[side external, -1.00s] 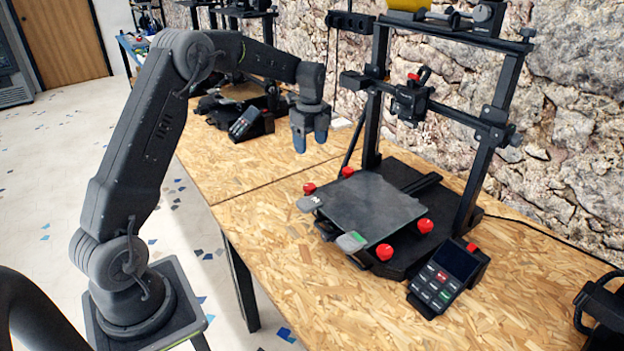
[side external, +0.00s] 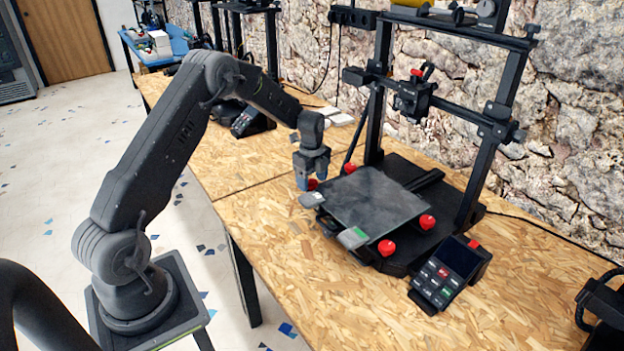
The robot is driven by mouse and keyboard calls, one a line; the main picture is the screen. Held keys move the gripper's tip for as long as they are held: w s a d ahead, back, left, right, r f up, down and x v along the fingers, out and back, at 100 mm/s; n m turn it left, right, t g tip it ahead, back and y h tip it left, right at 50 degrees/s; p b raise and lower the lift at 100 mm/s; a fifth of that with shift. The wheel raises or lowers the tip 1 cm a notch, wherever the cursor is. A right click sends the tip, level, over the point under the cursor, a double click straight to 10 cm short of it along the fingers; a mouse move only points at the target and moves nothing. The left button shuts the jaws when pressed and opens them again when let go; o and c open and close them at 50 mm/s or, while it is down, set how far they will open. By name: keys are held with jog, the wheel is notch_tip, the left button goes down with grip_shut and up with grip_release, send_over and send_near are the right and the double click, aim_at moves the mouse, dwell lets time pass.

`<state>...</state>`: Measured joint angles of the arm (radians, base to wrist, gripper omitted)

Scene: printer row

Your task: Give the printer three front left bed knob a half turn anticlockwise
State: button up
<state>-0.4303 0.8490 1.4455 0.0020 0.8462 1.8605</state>
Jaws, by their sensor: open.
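The nearest printer (side external: 405,262) stands on the wooden bench with a grey bed plate (side external: 375,205) and red knobs around the bed. The knob at the bed's front left corner (side external: 313,185) is partly hidden by my gripper. My gripper (side external: 311,186) is open and points down, with its fingertips at this knob. I cannot tell if the fingers are around the knob or just beside it. Other red knobs show at the back left (side external: 349,168), front right (side external: 386,248) and back right (side external: 427,222).
Grey tabs stick out at the plate's front corners, one (side external: 312,200) close below my fingers. A control panel (side external: 450,272) stands to the right. The printer's gantry (side external: 478,150) rises behind the bed. Another printer (side external: 245,115) is farther back. The bench in front is clear.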

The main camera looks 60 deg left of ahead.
aim_at(312, 182)
jog(key=c, duration=0.9)
jog(key=shift+n, duration=0.8)
jog(key=o, duration=0.9)
jog(key=shift+r, duration=0.1)
notch_tip(312, 182, up, 14)
jog(key=shift+f, duration=0.2)
